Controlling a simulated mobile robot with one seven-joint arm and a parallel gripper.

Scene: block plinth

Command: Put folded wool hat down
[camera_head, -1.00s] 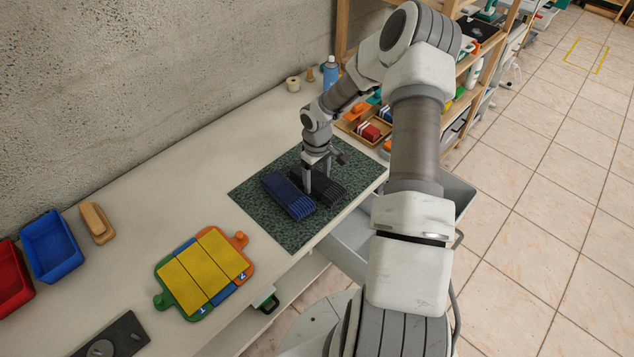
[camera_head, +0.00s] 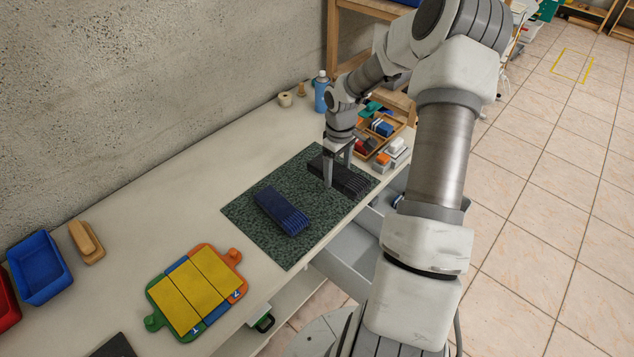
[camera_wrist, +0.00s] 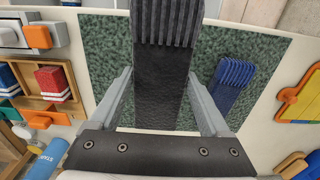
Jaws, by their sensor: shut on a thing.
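My gripper (camera_head: 338,173) is shut on a black folded wool hat (camera_head: 350,183), with one finger on each side of it. In the wrist view the black hat (camera_wrist: 160,80) fills the space between the fingers, ribbed end away from the palm. The hat is over the far right part of a dark green speckled mat (camera_head: 244,211); I cannot tell whether it touches the mat. A blue folded ribbed hat (camera_head: 281,211) lies on the mat, apart from the black one. It also shows in the wrist view (camera_wrist: 230,82).
A yellow-topped board (camera_head: 198,291) lies on the bench left of the mat. A wooden tray of small blocks (camera_head: 368,139) and a blue bottle (camera_head: 321,92) stand beyond the mat. A grey open drawer (camera_head: 352,249) is below the bench's front edge. Bare mat surrounds the blue hat.

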